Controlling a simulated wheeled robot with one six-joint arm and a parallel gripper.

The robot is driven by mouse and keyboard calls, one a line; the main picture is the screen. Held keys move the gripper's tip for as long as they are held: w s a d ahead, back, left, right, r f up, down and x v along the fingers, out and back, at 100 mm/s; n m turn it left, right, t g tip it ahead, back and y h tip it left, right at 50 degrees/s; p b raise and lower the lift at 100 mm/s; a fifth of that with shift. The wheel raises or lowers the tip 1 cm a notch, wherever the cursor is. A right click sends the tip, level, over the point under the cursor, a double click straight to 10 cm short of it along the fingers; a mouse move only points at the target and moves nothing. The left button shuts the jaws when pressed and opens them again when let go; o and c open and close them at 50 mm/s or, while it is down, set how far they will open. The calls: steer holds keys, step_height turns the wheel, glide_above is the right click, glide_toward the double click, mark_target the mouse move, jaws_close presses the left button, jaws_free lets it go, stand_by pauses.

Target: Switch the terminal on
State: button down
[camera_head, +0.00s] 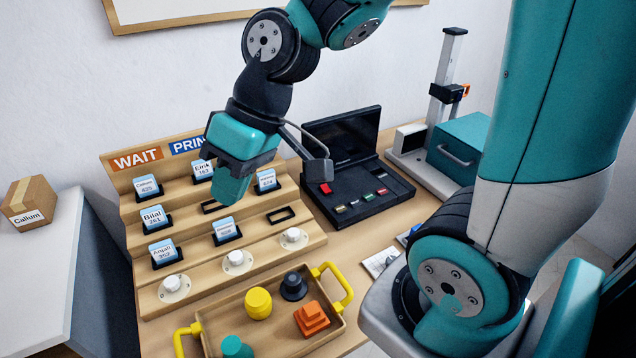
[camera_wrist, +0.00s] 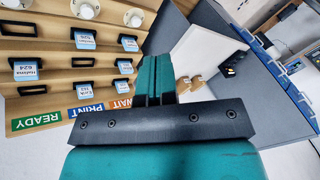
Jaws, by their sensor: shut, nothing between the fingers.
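The terminal (camera_head: 343,199) is a black unit on the wooden table in the head view, with a raised dark screen (camera_head: 343,137). A red switch (camera_head: 326,188) sits at the left of its deck, and several small coloured keys lie in a row to its right. My gripper (camera_head: 229,190) is shut and empty, above the stepped card rack to the left of the terminal and apart from it. Its teal fingers also show in the wrist view (camera_wrist: 156,80), where the terminal is not in view.
The wooden rack (camera_head: 200,270) holds several name cards and white knobs. In front is a tray with yellow handles (camera_head: 338,287) holding coloured pieces. A teal box machine (camera_head: 458,148) stands right of the terminal. A carton (camera_head: 27,203) sits on a side surface at left.

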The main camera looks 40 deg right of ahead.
steer(key=w+d+f+m+t, duration=0.2)
steer(key=w+d+f, duration=0.1)
steer(key=w+d, duration=0.3)
steer(key=m+t+h, duration=0.3)
steer(key=m+t, duration=0.4)
glide_above(327, 185)
steer(key=s, duration=0.2)
step_height(327, 185, down, 13)
steer(key=shift+w+a, duration=0.2)
steer(key=shift+a, duration=0.1)
steer(key=shift+f+y+b, duration=0.1)
steer(key=shift+y+b, duration=0.2)
steer(key=f+b, duration=0.2)
steer(key=f, duration=0.1)
steer(key=w+f+b, duration=0.1)
steer(key=f+b, duration=0.3)
steer(key=f, duration=0.1)
steer(key=shift+w+d+f, duration=0.15)
steer(key=shift+w+f, duration=0.1)
steer(key=shift+f, duration=0.05)
steer(key=shift+f+b, duration=0.35)
